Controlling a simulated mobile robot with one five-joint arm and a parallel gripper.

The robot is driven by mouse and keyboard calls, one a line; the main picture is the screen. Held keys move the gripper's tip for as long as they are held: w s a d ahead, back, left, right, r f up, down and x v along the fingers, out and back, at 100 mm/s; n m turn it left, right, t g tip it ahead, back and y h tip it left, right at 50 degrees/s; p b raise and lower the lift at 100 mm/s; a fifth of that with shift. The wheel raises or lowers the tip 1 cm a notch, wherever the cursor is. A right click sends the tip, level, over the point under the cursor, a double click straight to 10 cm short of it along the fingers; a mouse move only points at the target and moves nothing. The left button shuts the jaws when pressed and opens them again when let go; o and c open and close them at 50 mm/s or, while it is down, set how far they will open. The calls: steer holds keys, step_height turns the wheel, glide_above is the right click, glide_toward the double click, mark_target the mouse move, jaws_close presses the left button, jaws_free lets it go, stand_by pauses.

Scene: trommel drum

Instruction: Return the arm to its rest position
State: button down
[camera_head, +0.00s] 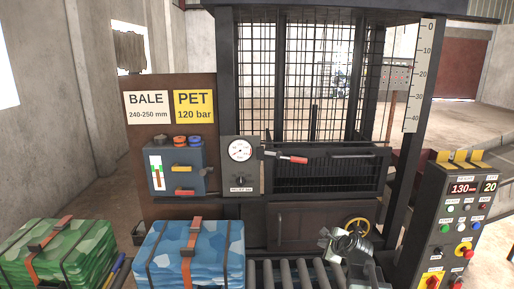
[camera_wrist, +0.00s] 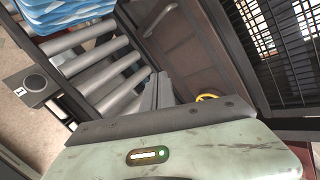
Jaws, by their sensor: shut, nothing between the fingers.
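My arm shows at the lower right of the head view, folded low in front of the baler. My gripper (camera_head: 327,241) is at its left end, above the right part of the roller conveyor (camera_head: 290,274) and in front of the lower door. In the wrist view my gripper (camera_wrist: 158,88) has its two dark fingers together with nothing between them. They point toward the rollers (camera_wrist: 98,62) and the brown lower door (camera_wrist: 185,45). My gripper appears clear of both.
The baler's caged press (camera_head: 300,75) stands ahead, with a red-handled lever (camera_head: 291,160) and a yellow handwheel (camera_head: 357,226). A control panel (camera_head: 457,215) is at right. Blue (camera_head: 195,255) and green (camera_head: 62,257) strapped bales sit at left.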

steer(key=s+a+f+n+g, duration=0.3)
steer(key=s+a+n, duration=0.25)
steer(key=a, duration=0.25)
steer(key=s+a+f+n+g, duration=0.3)
steer(key=s+a+f+n, duration=0.1)
steer(key=a+n, duration=0.25)
steer(key=s+d+f+n+g+h, duration=0.1)
steer(key=s+n+g, duration=0.1)
steer(key=s+n, duration=0.3)
steer(key=s+d+f+n+g+h, duration=0.1)
steer(key=s+d+n+g, duration=0.1)
steer(key=s+n, duration=0.3)
steer(key=shift+s+d+f, duration=0.25)
steer(key=shift+s+d, duration=0.05)
steer(key=shift+s, duration=0.1)
steer(key=shift+d, duration=0.15)
